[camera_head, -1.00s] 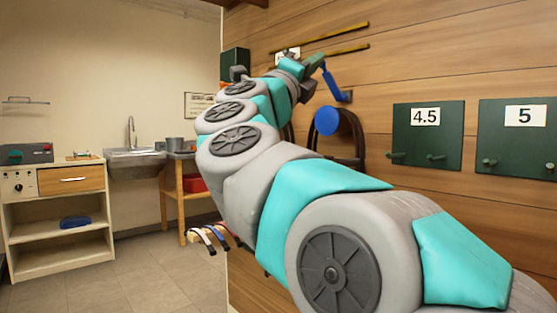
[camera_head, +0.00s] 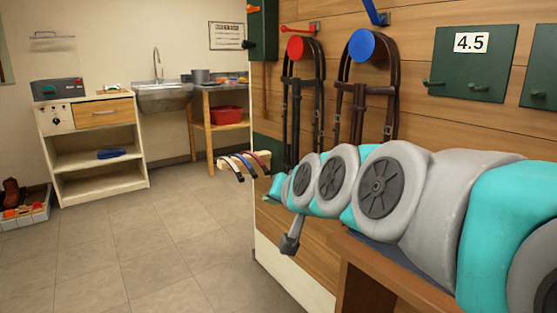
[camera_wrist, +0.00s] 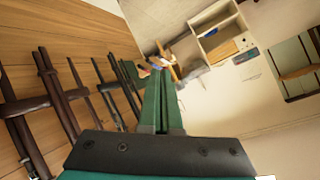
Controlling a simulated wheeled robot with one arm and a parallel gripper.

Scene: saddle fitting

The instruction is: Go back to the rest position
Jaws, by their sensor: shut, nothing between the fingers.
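My gripper (camera_wrist: 161,100) shows in the wrist view with its two long green fingers together and nothing between them. It points into the room, clear of the wall. In the head view my grey and teal arm reaches in from the right, low in front of the bridles, and its fingers cannot be made out there. A bridle with a red disc (camera_head: 297,90) and a bridle with a blue disc (camera_head: 361,95) hang on the wooden wall. Dark straps (camera_wrist: 62,95) also hang along the wall in the wrist view.
A wooden bench (camera_head: 380,268) stands under my arm. Green boards, one marked 4.5 (camera_head: 470,62), are on the wall. A rack with curved bands (camera_head: 243,166) sticks out near the corner. A sink (camera_head: 163,95) and cabinet (camera_head: 97,180) stand behind. The tiled floor (camera_head: 170,250) is clear.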

